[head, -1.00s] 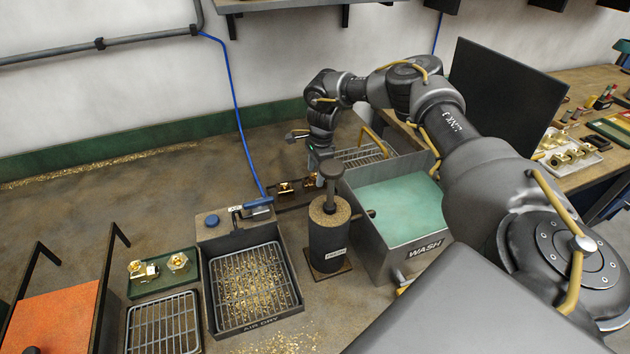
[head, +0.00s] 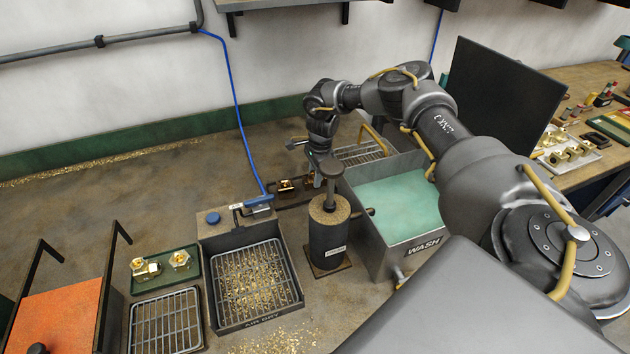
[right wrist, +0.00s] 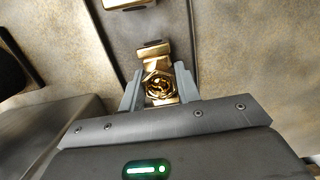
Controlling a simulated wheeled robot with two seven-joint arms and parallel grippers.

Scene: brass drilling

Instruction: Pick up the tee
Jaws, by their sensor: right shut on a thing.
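The tee is a brass fitting (right wrist: 158,86) with a hexagonal opening, seen in the right wrist view. My right gripper (right wrist: 160,92) is shut on it, with one grey finger on either side. In the head view my right gripper (head: 318,168) is low over the dark tray behind the black cylinder, whose knob hides the fingertips and the held fitting. I cannot tell whether the fitting is clear of the tray. Another brass piece (head: 287,185) lies to the left in the tray. My left gripper is not in view.
The black cylinder with knob (head: 329,232) stands close in front of my right gripper. The wash tank (head: 402,262) is to its right. An air-dry bin (head: 256,285) with chips and a green tray (head: 164,270) with brass fittings are left. The bench behind is mostly clear.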

